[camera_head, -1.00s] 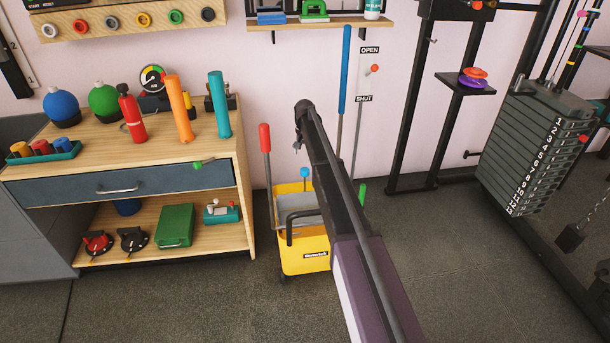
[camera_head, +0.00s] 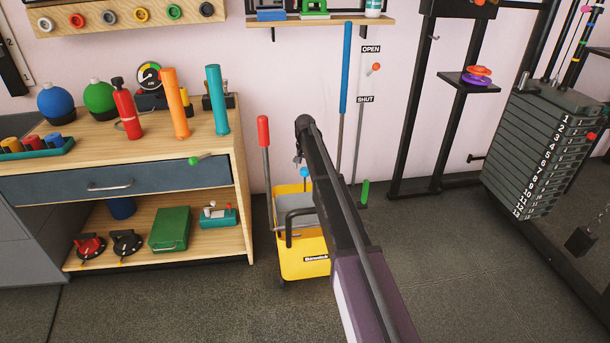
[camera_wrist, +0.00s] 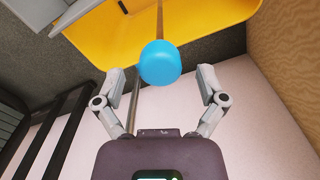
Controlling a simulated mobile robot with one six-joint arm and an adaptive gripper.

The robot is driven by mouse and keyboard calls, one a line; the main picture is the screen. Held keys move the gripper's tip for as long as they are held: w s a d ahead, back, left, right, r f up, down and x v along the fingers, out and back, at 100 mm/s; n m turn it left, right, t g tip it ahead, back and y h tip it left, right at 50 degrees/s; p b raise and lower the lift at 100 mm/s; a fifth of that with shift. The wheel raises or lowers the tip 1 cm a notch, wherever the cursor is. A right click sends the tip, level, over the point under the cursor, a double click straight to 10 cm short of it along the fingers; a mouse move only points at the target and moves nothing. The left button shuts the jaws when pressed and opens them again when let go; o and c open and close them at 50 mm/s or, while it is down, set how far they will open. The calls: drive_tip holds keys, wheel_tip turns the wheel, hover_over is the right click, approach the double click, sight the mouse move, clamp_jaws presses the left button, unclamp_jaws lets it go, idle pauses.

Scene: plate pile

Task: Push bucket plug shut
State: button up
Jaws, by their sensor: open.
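A yellow mop bucket (camera_head: 304,262) stands on the floor beside the wooden bench, partly behind my arm. A blue ball knob (camera_head: 304,172) on a thin rod rises from the bucket; I take it to be the plug's handle. In the wrist view the blue knob (camera_wrist: 160,62) is large and lies between the fingertips of my gripper (camera_wrist: 162,74). My gripper is open, with a finger on each side and a visible gap to the knob. The yellow bucket wall (camera_wrist: 205,30) is behind the knob. The plug itself is hidden inside the bucket.
A red-handled rod (camera_head: 264,132) and a blue-handled pole (camera_head: 346,70) stand by the bucket. A wall scale marked OPEN and SHUT has an orange knob (camera_head: 376,67). The wooden bench (camera_head: 248,200) is close at left. Floor in front is clear.

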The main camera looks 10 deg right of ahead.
drive_tip(key=shift+f+b, duration=0.4)
drive_tip(key=shift+f, duration=0.2)
